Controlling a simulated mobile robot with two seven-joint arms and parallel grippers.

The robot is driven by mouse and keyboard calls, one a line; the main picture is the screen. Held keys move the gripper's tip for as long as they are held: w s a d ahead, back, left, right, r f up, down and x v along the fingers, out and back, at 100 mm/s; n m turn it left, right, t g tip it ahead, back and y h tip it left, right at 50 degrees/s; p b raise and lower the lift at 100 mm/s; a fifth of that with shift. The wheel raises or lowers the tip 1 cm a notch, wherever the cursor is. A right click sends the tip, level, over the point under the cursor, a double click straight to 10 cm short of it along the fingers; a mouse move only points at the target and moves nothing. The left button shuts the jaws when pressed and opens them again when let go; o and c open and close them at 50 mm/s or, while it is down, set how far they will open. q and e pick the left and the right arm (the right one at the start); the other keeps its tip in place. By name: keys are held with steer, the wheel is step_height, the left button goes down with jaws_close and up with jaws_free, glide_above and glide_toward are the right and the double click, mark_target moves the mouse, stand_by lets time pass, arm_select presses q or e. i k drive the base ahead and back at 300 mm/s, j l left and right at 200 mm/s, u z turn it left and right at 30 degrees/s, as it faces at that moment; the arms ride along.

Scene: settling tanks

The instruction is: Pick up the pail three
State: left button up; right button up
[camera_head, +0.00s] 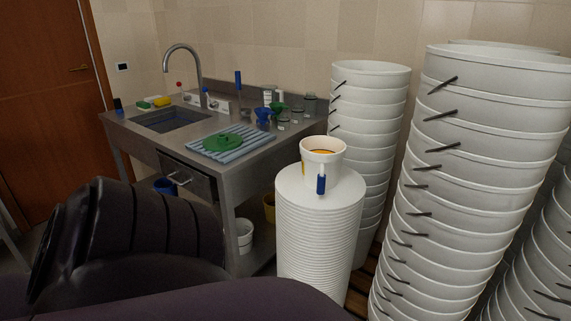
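A small white pail (323,156) with an orange-yellow mark and a blue handle grip stands upright on a tall stack of white lids (318,235). A white bucket (244,237) stands under the steel sink table, with part of a yellow bucket (269,207) to its right and a blue one (165,187) to its left. Tall stacks of nested white pails stand at the right (470,180) and behind the lids (368,110). I cannot tell which is pail three.
The steel sink table (240,165) holds a basin, a tap (183,55), a green item (222,142) on a blue ribbed mat, and several small containers. A brown door (50,80) is at the left. The pail stacks crowd the right side.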

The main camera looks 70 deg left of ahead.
mark_target(322, 156)
steer(key=u, duration=1.9)
steer(key=i+j+z, duration=0.1)
steer(key=z, duration=0.25)
steer(key=j+z, duration=0.1)
steer(key=z, duration=0.25)
steer(key=i+j+z, duration=0.1)
steer(key=j+z, duration=0.55)
steer(key=j+u, duration=0.2)
steer(key=j, duration=0.25)
steer(key=i+j+u, duration=0.15)
steer(key=j, duration=0.3)
steer(key=j+u, duration=0.3)
steer(key=j, duration=0.3)
steer(key=j+u, duration=0.35)
steer(key=j, duration=0.25)
